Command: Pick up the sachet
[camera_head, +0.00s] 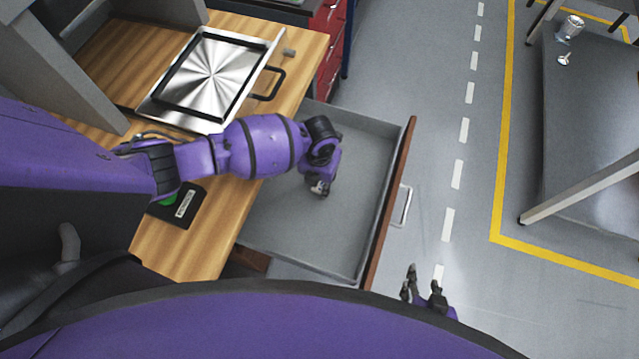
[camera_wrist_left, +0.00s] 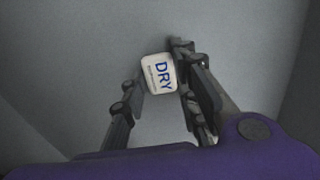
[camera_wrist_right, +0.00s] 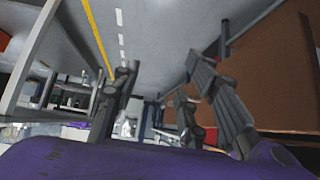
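The sachet (camera_wrist_left: 158,74) is a small white packet with blue "DRY" lettering. In the left wrist view it sits between the fingertips of my left gripper (camera_wrist_left: 157,78), its sides against both fingers. In the head view, this gripper (camera_head: 320,188) points down inside the open drawer, and a small white bit of the sachet shows at its tips. I cannot tell whether the sachet touches the drawer floor. My right gripper (camera_head: 423,288) is open and empty, beyond the drawer's front; its spread fingers also show in the right wrist view (camera_wrist_right: 165,85).
The grey drawer (camera_head: 350,225) is pulled out, with a brown front and a metal handle (camera_head: 402,205). Its floor looks otherwise bare. A metal tray-like panel (camera_head: 212,75) with a black handle and a dark device (camera_head: 180,207) lie on the wooden worktop. Open floor lies to the right.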

